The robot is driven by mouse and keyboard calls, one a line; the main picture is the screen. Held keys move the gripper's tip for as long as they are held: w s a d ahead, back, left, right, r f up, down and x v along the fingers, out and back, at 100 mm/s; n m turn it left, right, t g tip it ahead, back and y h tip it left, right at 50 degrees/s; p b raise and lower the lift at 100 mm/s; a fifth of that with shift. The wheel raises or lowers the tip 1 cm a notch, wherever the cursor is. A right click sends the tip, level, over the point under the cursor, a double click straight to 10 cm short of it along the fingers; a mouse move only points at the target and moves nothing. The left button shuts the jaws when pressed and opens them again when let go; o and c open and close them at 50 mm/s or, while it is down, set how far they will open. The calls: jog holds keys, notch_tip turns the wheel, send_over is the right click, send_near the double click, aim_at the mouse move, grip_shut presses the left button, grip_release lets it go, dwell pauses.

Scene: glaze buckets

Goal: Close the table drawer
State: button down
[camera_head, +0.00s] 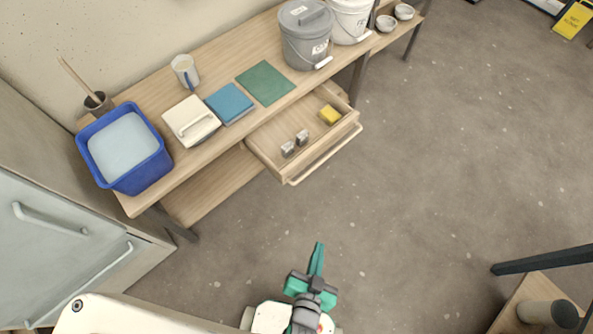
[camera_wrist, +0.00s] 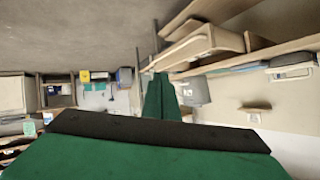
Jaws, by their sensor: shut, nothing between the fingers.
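The table drawer (camera_head: 272,148) is pulled out from the front of the wooden table (camera_head: 232,147) in the head view. It holds two small grey metal pieces (camera_head: 295,144) and a yellow block (camera_head: 330,114). A pale bar handle (camera_head: 326,155) runs along its front. In the wrist view the drawer (camera_wrist: 205,44) shows at the upper right, seen at a slant. My gripper (camera_head: 318,258) is over the open floor in front of the table, below the drawer in the head view and apart from it. Its green fingers are shut and empty; they also show in the wrist view (camera_wrist: 160,98).
On the tabletop are a blue tub (camera_head: 163,163), a white lidded box (camera_head: 191,120), a blue box (camera_head: 229,103), a green mat (camera_head: 265,82), a mug (camera_head: 185,70) and a grey bucket (camera_head: 305,35). A grey cabinet (camera_head: 60,250) stands left. Floor right of the drawer is clear.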

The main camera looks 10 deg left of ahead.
jog(key=w+f+m+g, duration=0.1)
jog(key=w+f+g, duration=0.1)
jog(key=w+f, duration=0.25)
jog(key=m+g+y, duration=0.2)
jog(key=g+y, duration=0.3)
jog(key=y, duration=0.3)
send_near(290, 171)
jog(key=x, duration=0.5)
jog(key=shift+s+d+f, duration=0.15)
jog(key=shift+d+f, duration=0.05)
jog(key=shift+f, duration=0.05)
jog(key=shift+w+a, duration=0.25)
jog(key=shift+a, duration=0.1)
